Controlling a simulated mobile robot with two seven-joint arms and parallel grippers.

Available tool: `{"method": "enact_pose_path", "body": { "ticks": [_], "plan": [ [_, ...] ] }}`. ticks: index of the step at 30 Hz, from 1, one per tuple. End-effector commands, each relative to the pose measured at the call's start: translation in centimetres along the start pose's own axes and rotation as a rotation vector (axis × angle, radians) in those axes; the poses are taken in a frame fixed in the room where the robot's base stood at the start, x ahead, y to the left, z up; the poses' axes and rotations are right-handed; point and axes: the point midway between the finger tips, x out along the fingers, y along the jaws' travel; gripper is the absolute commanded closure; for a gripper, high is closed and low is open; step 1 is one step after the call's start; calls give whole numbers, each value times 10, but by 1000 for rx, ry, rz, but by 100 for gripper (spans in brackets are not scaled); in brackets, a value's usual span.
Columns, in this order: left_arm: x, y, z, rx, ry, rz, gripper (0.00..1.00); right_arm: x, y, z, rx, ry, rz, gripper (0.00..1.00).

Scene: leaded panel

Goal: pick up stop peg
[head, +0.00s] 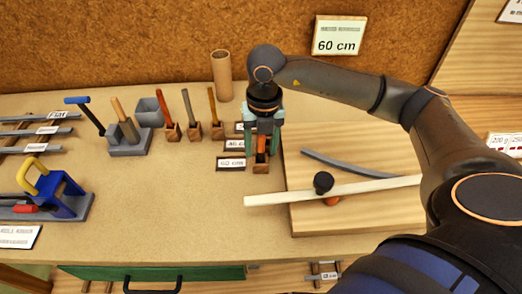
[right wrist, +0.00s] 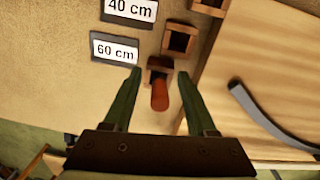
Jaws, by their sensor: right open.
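The stop peg, orange-red with a rounded end, stands in a small wooden holder beside the 60 cm label. It shows in the right wrist view (right wrist: 160,96) and partly in the head view (head: 261,146). My right gripper (head: 261,153) points down over it, with its green fingers open on either side of the peg; it also shows in the right wrist view (right wrist: 158,74). Whether the fingers touch the peg I cannot tell. The wooden holder (right wrist: 160,63) is partly hidden by the peg. My left gripper is not in view.
An empty wooden holder (right wrist: 180,40) is behind the peg. The wooden board (head: 305,220) at right bears a pale strip (head: 280,197), a grey curved strip (head: 345,165) and a black knob (head: 323,182). Upright tools (head: 188,110) stand to the left.

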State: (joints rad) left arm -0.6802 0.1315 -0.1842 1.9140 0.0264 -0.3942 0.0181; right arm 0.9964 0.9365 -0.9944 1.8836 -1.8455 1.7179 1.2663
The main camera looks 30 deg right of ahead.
Motion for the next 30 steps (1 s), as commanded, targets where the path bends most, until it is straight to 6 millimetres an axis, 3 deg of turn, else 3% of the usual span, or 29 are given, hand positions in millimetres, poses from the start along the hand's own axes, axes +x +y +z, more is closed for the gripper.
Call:
{"method": "enact_pose_path", "body": {
  "ticks": [2, 15, 30],
  "plan": [
    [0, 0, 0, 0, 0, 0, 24, 0, 0, 0, 0, 0, 0, 49],
    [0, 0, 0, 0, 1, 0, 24, -1, 0, 0, -1, 0, 1, 99],
    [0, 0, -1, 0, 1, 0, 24, -1, 0, 0, 0, -1, 1, 100]
  ]
}}
